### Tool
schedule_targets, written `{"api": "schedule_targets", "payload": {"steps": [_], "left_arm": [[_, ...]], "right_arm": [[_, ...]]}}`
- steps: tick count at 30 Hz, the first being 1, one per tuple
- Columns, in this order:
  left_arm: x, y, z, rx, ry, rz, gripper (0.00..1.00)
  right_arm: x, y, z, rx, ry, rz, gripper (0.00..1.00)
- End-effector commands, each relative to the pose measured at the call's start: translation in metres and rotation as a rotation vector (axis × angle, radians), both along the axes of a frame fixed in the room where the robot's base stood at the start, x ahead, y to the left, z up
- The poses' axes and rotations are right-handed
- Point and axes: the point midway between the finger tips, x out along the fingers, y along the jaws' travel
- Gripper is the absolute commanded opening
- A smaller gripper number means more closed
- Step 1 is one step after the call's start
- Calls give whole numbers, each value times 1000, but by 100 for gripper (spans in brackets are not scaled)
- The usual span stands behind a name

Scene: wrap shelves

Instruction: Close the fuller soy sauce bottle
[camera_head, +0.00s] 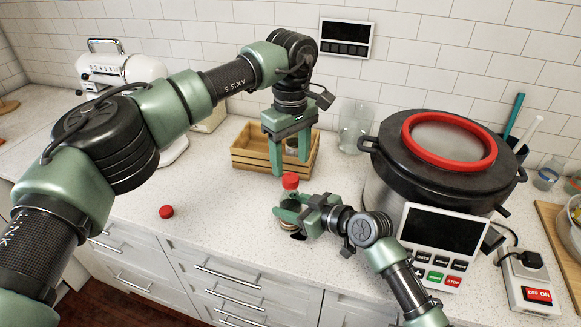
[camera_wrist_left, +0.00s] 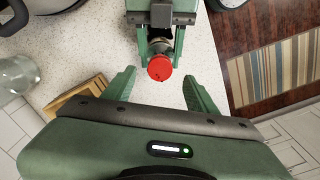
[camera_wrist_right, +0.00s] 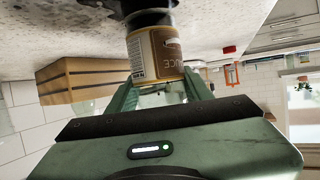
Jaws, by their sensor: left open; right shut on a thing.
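A soy sauce bottle (camera_wrist_right: 155,52) with a brown and tan label is held in my right gripper (camera_head: 287,212). The bottle's dark base shows in the right wrist view. A red cap (camera_head: 290,181) sits at the bottle's top; I cannot tell whether it is fully seated. It also shows from above in the left wrist view (camera_wrist_left: 160,67). My left gripper (camera_head: 290,166) is open, pointing down just above the cap, its fingers apart and empty. A second red cap (camera_head: 166,211) lies loose on the counter to the left.
A wooden crate (camera_head: 252,163) stands behind the grippers, its contents partly hidden by my left gripper. A large cooker (camera_head: 440,165) with a red-rimmed lid stands close at right. A glass jar (camera_head: 354,125) is behind. The counter's left front is mostly free.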

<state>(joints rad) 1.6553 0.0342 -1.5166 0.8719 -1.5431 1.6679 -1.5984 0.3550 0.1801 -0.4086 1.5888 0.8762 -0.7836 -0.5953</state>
Motion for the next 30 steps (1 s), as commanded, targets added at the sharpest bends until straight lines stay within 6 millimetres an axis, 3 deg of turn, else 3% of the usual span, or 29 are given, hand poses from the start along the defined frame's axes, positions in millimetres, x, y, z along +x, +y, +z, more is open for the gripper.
{"api": "schedule_targets", "payload": {"steps": [9,14,30], "left_arm": [[0,0,1,0,1,11,54],[0,0,3,0,1,153,54],[0,-1,25,-2,0,1434,54]], "right_arm": [[0,0,-1,0,2,1,0],[0,0,-1,0,1,0,0],[0,0,-1,0,1,0,0]]}}
